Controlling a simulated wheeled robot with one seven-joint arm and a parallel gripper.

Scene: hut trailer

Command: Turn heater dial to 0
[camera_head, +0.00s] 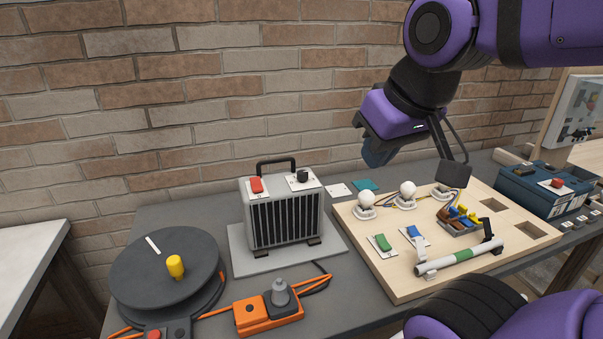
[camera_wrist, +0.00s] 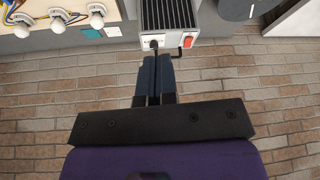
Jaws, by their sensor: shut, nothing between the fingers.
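The heater (camera_head: 285,216) is a grey box with a dark front grille and a black handle, standing on a light grey plate on the table. On its top are a small black dial (camera_head: 303,176) on a white label and a red switch (camera_head: 257,185). The dial's setting is too small to read. My gripper (camera_head: 372,162) is in the air to the right of the heater, apart from it. In the wrist view the dial (camera_wrist: 153,45) appears just beyond the tips of my gripper (camera_wrist: 155,58). The fingers are together and empty.
A wooden board (camera_head: 402,287) with several bulbs, switches and a tube stands right of the heater. A dark cable reel (camera_head: 165,256) with a yellow knob is at left, and an orange socket block (camera_head: 268,312) is in front. A brick wall (camera_head: 200,90) rises behind.

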